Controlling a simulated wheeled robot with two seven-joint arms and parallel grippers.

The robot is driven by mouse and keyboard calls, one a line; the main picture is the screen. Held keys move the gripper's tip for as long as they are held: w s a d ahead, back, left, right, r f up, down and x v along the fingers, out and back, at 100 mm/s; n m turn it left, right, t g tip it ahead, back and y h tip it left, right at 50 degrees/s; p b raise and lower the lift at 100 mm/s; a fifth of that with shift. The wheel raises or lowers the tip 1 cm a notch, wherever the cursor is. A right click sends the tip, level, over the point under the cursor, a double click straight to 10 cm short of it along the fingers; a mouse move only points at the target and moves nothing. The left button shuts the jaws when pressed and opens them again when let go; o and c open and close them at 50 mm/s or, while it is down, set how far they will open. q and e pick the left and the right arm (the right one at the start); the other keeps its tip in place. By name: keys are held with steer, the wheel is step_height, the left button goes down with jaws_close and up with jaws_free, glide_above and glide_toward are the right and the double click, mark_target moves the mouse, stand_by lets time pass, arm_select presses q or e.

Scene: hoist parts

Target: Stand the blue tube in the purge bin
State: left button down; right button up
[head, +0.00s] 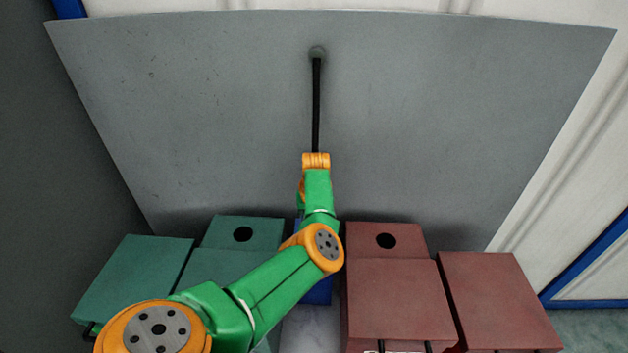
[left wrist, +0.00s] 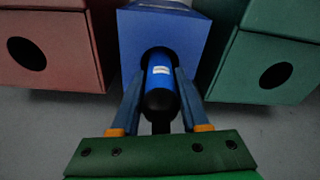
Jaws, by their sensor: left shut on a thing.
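A blue tube (left wrist: 160,77) with a white label and a black near end shows in the left wrist view. My left gripper (left wrist: 153,92) is shut on it, one finger on each side. The tube's far end lines up with the dark round opening of a blue box (left wrist: 140,28); I cannot tell how far inside it is. In the head view my left forearm covers most of the blue box (head: 319,292), and the tube and my left fingers are hidden. No label marks a purge bin. My right gripper is not in view.
Red boxes (head: 395,290) and green boxes (head: 135,275) stand on either side of the blue box; some have round holes. A thin black rod (head: 316,100) crosses the grey surface (head: 200,110), which is otherwise bare. A white panelled door or wall is at right.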

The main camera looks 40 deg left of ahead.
arm_select(q)
steer(key=shift+r+p, duration=0.1)
steer(key=shift+p, duration=0.2)
steer(key=shift+f, duration=0.25)
steer(key=shift+f, duration=0.4)
steer(key=shift+c, duration=1.6)
jaws_free()
